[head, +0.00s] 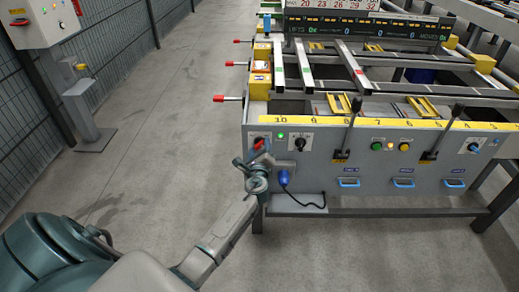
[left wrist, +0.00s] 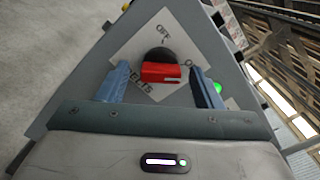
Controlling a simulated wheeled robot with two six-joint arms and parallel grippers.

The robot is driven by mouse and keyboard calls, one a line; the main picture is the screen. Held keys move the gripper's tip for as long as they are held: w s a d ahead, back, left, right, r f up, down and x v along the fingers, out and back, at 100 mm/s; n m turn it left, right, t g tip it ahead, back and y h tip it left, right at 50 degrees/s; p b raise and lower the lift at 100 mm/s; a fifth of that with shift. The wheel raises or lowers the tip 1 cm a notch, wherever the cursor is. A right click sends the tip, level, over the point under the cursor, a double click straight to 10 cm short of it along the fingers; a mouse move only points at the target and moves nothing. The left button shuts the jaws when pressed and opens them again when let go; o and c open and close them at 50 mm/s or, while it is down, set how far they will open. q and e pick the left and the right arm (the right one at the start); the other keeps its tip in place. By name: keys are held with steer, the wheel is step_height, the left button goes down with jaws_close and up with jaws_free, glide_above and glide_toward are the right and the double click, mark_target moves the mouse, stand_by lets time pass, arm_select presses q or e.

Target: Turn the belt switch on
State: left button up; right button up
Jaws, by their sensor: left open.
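The belt switch is a round black knob with a red bar handle (left wrist: 161,72) on a white plate marked OFF, BELTS and a partly hidden ON. In the left wrist view the red bar lies across the picture; I cannot tell surely which label it points at. In the head view the switch (head: 259,143) is at the left end of the grey panel. My left gripper (left wrist: 161,86) is open, with one blue finger on each side of the red bar. I cannot tell whether the fingers touch it. My right gripper is not in view.
The panel (head: 330,170) also carries a black selector knob (head: 300,144), a green lamp (head: 281,135), two levers, push buttons and a blue plug (head: 284,178) with a black cable close to my left gripper. The floor to the left is mostly clear, with a grey post (head: 85,115) beyond.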

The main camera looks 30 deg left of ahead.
arm_select(q)
steer(key=v, duration=1)
steer(key=shift+s+d, duration=0.2)
steer(key=shift+s, duration=0.15)
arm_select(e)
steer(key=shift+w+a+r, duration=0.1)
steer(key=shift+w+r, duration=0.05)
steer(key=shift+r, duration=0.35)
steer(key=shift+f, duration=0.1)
